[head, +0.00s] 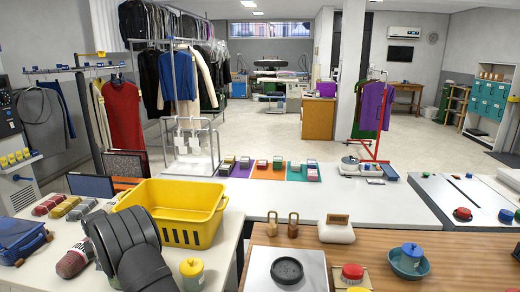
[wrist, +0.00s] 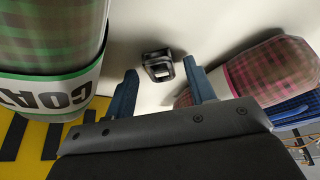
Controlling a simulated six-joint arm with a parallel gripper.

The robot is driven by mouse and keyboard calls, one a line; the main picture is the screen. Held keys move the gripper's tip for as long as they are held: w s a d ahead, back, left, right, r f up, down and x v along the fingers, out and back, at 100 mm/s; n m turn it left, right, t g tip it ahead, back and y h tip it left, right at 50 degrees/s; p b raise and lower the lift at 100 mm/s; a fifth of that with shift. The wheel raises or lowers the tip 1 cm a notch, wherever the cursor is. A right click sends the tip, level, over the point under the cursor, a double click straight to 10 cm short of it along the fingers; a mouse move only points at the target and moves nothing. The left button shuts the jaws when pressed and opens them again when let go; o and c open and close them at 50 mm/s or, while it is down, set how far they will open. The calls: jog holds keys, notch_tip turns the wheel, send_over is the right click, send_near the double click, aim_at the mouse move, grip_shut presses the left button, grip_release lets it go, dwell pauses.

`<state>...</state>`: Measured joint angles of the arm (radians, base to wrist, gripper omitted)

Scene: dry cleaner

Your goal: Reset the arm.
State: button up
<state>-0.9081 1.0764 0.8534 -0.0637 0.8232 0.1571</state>
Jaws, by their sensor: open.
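My gripper (wrist: 159,66) is open in the wrist view, with its two dark blue fingers apart. A small black object (wrist: 158,68) shows between the fingertips, on or near the white surface; I cannot tell its distance. No held thing shows between the fingers. In the head view my black arm end (head: 125,240) stands at the front left, over the white table, beside the yellow basket (head: 203,221). The fingers are hidden there.
A green plaid roll with a "COAT" label (wrist: 50,85) is close on the gripper's left. A pink plaid roll (wrist: 262,72) is on its right, with a blue bag (wrist: 292,107) beyond. A yellow jar (head: 192,274) stands near the arm. A wooden counter (head: 440,255) lies right.

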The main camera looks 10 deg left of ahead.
jog(key=shift+r, duration=1.35)
jog(key=shift+f, duration=0.1)
